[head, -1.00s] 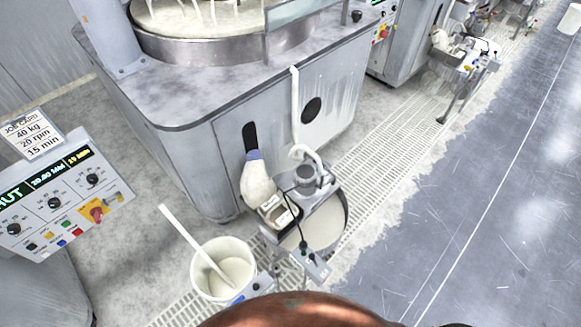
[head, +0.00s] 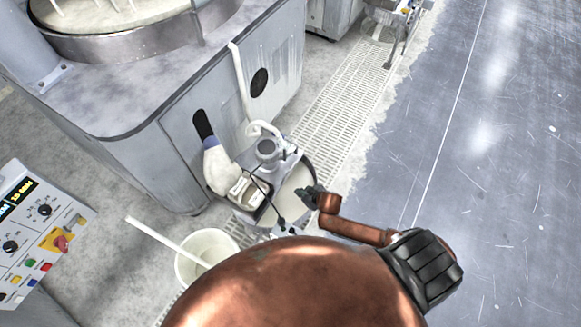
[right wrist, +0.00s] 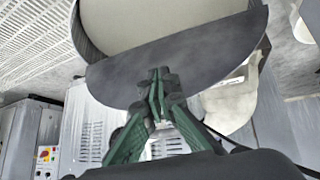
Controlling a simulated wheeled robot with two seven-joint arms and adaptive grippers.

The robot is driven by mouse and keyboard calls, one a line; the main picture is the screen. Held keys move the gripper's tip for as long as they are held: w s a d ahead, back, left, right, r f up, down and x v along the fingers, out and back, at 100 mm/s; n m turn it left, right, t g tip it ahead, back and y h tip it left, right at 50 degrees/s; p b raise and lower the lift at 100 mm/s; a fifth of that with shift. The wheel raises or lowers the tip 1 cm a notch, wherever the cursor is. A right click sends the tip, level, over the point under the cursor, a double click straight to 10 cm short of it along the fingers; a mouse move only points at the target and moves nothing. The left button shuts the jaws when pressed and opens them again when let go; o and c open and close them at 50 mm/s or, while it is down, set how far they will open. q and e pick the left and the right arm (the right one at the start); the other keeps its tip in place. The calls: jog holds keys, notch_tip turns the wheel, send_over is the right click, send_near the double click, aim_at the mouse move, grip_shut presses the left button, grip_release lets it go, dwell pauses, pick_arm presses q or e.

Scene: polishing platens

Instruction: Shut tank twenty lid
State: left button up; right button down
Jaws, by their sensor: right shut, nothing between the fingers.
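The round tank (head: 289,197) stands on the floor beside the grey machine, with pale slurry showing in its open part and a pump on its cover. My right gripper (head: 309,194) is at the tank's right rim in the head view, shut and empty. In the right wrist view a dark half-round plate (right wrist: 205,58), which looks like the lid, lies beyond the shut fingertips (right wrist: 158,80). The fingertips overlap its edge in the picture; I cannot tell whether they touch. No tank number is readable. My left gripper is not in view.
A white bucket (head: 190,262) with a stick stands left of the tank, partly hidden by my body. The polishing machine (head: 150,140) stands behind, with a hose and a pale sleeve at its side. A control panel (head: 40,230) is at left. The grey floor (head: 500,170) at right is clear.

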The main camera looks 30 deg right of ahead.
jog(key=w+a+r+n+y, duration=0.1)
jog(key=w+a+r+y, duration=0.15)
jog(key=w+r, duration=0.45)
jog(key=d+r+n, duration=0.1)
jog(key=d+r, duration=0.3)
jog(key=r, duration=0.5)
jog(key=shift+y, duration=0.25)
jog(key=w+f+b, duration=0.1)
jog(key=f, duration=0.2)
jog(key=w+a+f, duration=0.1)
jog(key=f, duration=0.2)
jog(key=w+f+b, duration=0.1)
jog(key=f, duration=0.2)
jog(key=shift+a+b, duration=0.25)
jog(key=shift+b, duration=0.05)
jog(key=shift+s, duration=0.1)
jog(key=shift+d, duration=0.1)
